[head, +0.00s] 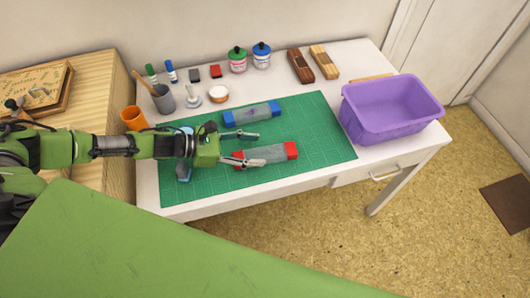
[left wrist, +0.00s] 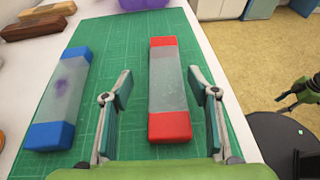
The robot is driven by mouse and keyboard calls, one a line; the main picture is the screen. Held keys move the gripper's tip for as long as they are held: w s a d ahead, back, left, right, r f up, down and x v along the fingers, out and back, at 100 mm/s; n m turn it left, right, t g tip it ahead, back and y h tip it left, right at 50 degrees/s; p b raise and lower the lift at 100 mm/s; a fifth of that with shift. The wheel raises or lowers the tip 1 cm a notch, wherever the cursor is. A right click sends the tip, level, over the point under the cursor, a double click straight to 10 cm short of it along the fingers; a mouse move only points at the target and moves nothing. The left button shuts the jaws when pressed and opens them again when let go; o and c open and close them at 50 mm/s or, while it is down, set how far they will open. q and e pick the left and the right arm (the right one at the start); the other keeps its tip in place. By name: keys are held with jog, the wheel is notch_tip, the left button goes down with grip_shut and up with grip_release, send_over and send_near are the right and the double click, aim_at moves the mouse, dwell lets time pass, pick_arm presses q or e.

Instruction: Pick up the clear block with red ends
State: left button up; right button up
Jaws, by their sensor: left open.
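The clear block with red ends (head: 271,153) lies flat on the green cutting mat (head: 325,146). In the left wrist view the block (left wrist: 170,88) lies between the spread fingers of my left gripper (left wrist: 160,74). A gap shows on both sides, so the fingers do not appear to touch it. In the head view my left gripper (head: 258,149) is open and empty, and its lower finger overlaps the block's near red end. A green and dark part at the right edge of the left wrist view looks like my right gripper (left wrist: 293,94); its jaws are unclear.
A clear block with blue ends (head: 253,114) lies on the mat beside the red-ended one. A purple bin (head: 391,120) stands at the table's right end. Bottles, markers, cups and wooden planes line the back. The mat's right part is clear.

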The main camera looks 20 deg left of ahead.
aim_at(269, 152)
pick_arm(q)
jog(key=x, duration=0.1)
jog(key=p+x, duration=0.1)
jog(key=x, duration=0.2)
jog(key=shift+s+d+f, duration=0.15)
jog(key=shift+s+d, duration=0.05)
jog(key=shift+d, duration=0.3)
jog(key=shift+w+d+f+p, duration=0.15)
jog(key=shift+d+f+p, duration=0.05)
jog(key=shift+d+p, duration=0.1)
jog(key=shift+a, duration=0.1)
jog(key=shift+c, duration=0.3)
jog(key=shift+r, duration=0.1)
jog(key=c, duration=1.4)
jog(key=shift+o, duration=0.2)
